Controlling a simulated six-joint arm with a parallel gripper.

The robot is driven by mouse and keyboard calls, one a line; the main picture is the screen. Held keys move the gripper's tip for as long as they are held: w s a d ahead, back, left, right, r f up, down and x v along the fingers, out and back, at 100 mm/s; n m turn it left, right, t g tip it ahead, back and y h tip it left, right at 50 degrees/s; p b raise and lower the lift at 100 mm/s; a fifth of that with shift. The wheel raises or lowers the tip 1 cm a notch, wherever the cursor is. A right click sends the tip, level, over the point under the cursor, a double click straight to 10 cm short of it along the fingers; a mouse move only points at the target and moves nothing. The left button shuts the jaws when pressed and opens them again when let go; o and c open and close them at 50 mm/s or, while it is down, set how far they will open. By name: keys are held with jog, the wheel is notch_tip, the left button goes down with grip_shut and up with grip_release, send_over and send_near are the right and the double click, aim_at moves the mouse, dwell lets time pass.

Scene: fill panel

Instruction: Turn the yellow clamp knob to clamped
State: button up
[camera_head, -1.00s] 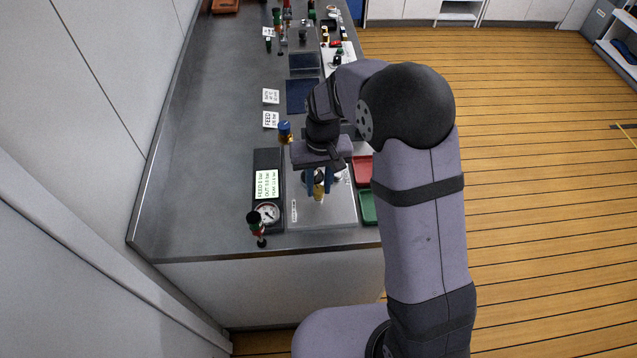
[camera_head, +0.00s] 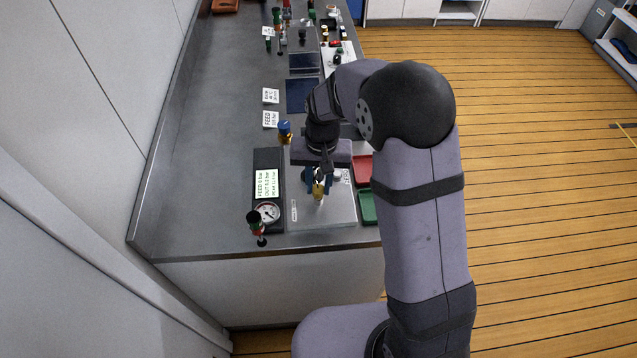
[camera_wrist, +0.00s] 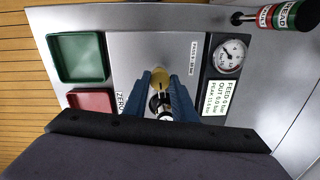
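The yellow clamp knob (camera_head: 319,191) stands on the light grey panel (camera_head: 338,211) at the near end of the bench. It also shows in the wrist view (camera_wrist: 159,77). My gripper (camera_head: 319,184) points down over it, one blue finger on each side. In the wrist view my gripper's fingertips (camera_wrist: 161,80) are close against the knob's sides and appear shut on it. A dark and white part shows between the fingers, below the knob in that picture. The fingers hide part of the knob, and I cannot read its position markings.
Left of the panel is a dark unit with a display (camera_head: 267,184) and a round gauge (camera_head: 267,212). A blue-topped knob (camera_head: 285,131) is behind. Red (camera_head: 363,168) and green (camera_head: 368,206) trays lie on the right.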

aim_at(320, 188)
jog(key=o, duration=0.4)
jog(key=shift+o, duration=0.2)
jog(key=shift+r, duration=0.1)
jog(key=shift+d+r+b, duration=0.15)
jog(key=shift+r+b, duration=1)
jog(key=shift+r, duration=2.5)
